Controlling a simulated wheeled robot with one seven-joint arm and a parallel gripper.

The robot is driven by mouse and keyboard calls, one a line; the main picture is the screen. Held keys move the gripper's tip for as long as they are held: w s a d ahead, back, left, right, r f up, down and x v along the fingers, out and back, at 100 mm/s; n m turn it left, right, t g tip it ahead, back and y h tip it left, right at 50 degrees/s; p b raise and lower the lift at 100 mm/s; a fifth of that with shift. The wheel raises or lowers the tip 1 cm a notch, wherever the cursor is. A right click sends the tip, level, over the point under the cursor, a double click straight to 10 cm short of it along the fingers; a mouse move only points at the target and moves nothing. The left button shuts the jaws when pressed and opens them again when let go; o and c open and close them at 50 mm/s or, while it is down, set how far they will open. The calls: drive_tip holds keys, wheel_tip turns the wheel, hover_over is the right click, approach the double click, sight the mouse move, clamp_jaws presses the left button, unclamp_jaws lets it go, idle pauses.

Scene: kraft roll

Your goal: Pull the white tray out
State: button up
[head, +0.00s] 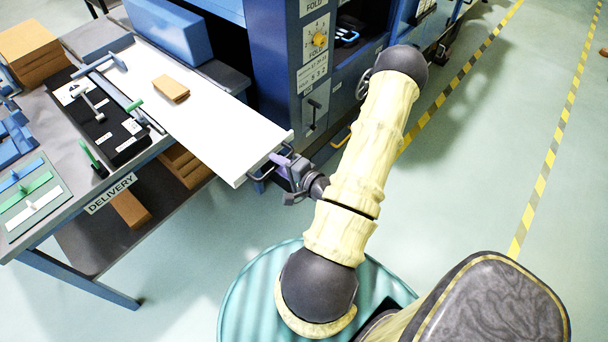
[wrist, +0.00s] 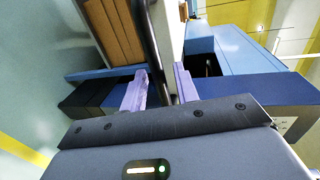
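The white tray (head: 215,115) is a long flat board in the head view. My gripper (head: 279,162) is at this front edge, around the middle of the handle. In the wrist view my gripper's two purple fingers (wrist: 160,88) stand apart, with the tray's pale surface (wrist: 172,30) seen edge-on beyond the gap. I cannot tell whether the fingers touch the handle.
A small brown stack (head: 171,88) lies on the tray. The blue machine (head: 300,60) stands right of the tray. The table (head: 130,172) holds tools on a black mat (head: 100,125) and has brown blocks on its lower shelf. The floor (head: 190,265) in front is clear.

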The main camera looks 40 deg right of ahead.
drive_tip(key=p+v, duration=0.4)
drive_tip(key=v, duration=1.2)
drive_tip(key=shift+s, duration=0.35)
drive_tip(key=w+r+n+g+h+p, duration=0.1)
drive_tip(key=w+r+n+g+p, duration=0.15)
drive_tip(key=w+n+g, duration=0.35)
drive_tip(key=w+r+n+g+h+p, duration=0.1)
drive_tip(key=w+r+n+g, duration=0.3)
drive_tip(key=w+n, duration=0.3)
drive_tip(key=a+r+n+g+p, duration=0.1)
drive_tip(key=a+r+n, duration=0.1)
drive_tip(key=a+r, duration=0.5)
drive_tip(key=a+r+n+g+y+p, duration=0.1)
drive_tip(key=a+r+n+g+p, duration=0.1)
drive_tip(key=a+r, duration=0.6)
drive_tip(key=a, duration=0.5)
drive_tip(key=shift+a+r, duration=0.25)
drive_tip(key=shift+a, duration=0.1)
